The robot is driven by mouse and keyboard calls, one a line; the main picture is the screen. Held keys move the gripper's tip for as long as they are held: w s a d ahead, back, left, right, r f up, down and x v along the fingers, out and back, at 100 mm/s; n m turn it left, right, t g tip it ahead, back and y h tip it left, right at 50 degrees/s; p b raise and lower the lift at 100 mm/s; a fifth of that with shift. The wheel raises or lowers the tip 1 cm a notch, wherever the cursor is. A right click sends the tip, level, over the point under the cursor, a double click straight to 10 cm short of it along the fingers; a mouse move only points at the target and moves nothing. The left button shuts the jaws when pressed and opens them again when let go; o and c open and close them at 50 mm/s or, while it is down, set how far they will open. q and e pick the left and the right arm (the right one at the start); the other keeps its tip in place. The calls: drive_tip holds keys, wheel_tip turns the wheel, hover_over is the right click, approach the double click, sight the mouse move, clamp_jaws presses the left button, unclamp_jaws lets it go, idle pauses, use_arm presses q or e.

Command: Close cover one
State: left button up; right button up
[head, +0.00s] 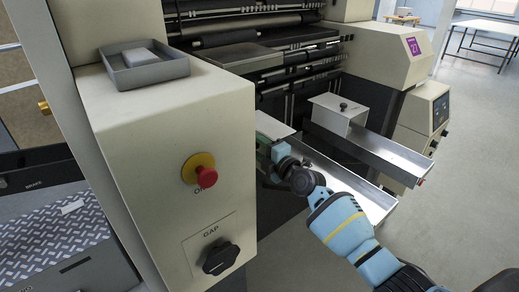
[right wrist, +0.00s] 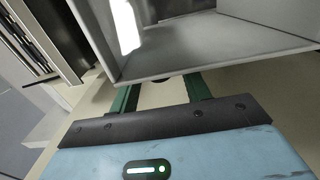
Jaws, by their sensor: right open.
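Two silver troughs stick out from the machine. The far trough (head: 385,153) has a pale box-shaped cover (head: 338,113) with a black knob at its inner end. At the near trough (head: 372,203), a pale cover panel (head: 272,126) shows partly, cut off by the cream cabinet. I cannot read which cover is number one. My right gripper (head: 264,155) is at the near trough, below that panel, its tips partly hidden by the cabinet. In the right wrist view its green fingers (right wrist: 162,92) are apart with a grey metal edge (right wrist: 210,66) across their tips; contact is unclear. My left gripper is out of view.
The cream cabinet (head: 150,130) stands close on the left, with a red stop button (head: 206,177) and a black gap knob (head: 221,258). A grey tray (head: 145,71) with a pale block lies on top. The floor (head: 455,190) at the right is clear.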

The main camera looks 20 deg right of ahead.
drive_tip(key=shift+c, duration=1)
clamp_jaws()
